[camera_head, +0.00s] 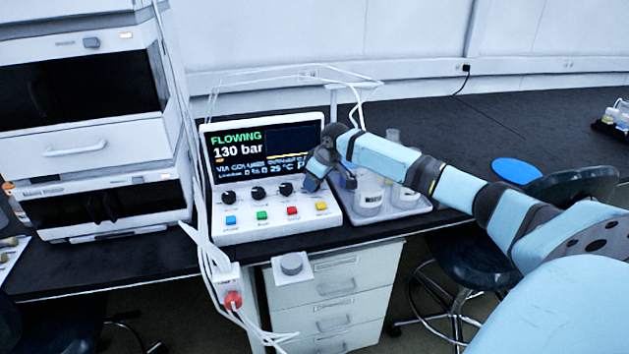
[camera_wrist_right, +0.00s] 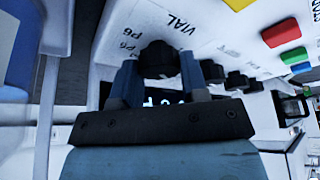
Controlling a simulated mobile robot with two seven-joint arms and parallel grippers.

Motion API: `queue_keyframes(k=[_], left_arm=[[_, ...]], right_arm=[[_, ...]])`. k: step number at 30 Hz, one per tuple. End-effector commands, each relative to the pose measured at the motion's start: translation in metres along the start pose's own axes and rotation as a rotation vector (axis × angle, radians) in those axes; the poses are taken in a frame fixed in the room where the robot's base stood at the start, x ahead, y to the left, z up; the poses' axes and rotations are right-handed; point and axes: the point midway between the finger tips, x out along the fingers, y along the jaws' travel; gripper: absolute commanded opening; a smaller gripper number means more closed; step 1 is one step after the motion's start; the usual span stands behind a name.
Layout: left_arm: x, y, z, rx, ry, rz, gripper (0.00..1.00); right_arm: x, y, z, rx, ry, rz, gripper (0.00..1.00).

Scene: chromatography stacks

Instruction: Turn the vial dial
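The vial dial (camera_wrist_right: 158,60) is a black round knob beside the printed word VIAL on the white control box (camera_head: 268,233). My right gripper (camera_wrist_right: 160,72) has one finger on each side of the dial in the right wrist view, and the dial fills the gap between the fingers. The gripper appears shut on it. In the head view my right gripper (camera_head: 317,178) is at the right end of the dial row and hides the vial dial. The display (camera_head: 237,145) reads FLOWING and 130 bar; my gripper covers part of its lower text. My left gripper is not in view.
Other black dials (camera_head: 257,192) sit left of the gripper, above blue, green, red and yellow buttons (camera_head: 321,206). A tray (camera_head: 405,212) with bottles (camera_head: 369,195) stands right beside the box, under my arm. White instrument stacks (camera_head: 85,150) stand left. Tubes (camera_head: 290,72) arch behind the display.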

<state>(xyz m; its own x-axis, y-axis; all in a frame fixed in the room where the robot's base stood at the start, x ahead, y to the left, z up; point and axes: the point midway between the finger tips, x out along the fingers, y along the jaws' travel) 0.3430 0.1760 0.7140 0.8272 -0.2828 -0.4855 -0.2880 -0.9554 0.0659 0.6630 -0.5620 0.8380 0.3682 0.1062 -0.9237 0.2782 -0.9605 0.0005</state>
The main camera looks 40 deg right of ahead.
Motion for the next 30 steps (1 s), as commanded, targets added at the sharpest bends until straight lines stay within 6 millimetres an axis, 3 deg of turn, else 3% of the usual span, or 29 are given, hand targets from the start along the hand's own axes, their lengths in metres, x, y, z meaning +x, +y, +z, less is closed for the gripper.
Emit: queue_keyframes(k=[2, 14, 30], left_arm=[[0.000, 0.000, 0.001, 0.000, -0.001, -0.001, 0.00], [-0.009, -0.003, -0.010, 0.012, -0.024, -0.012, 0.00], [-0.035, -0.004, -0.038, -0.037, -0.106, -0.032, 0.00]], right_arm=[[0.000, 0.000, 0.000, 0.000, 0.000, 0.000, 0.17], [-0.005, -0.001, -0.001, 0.070, -0.004, 0.028, 0.17], [-0.006, -0.004, -0.003, 0.443, -0.005, 0.180, 0.17]])
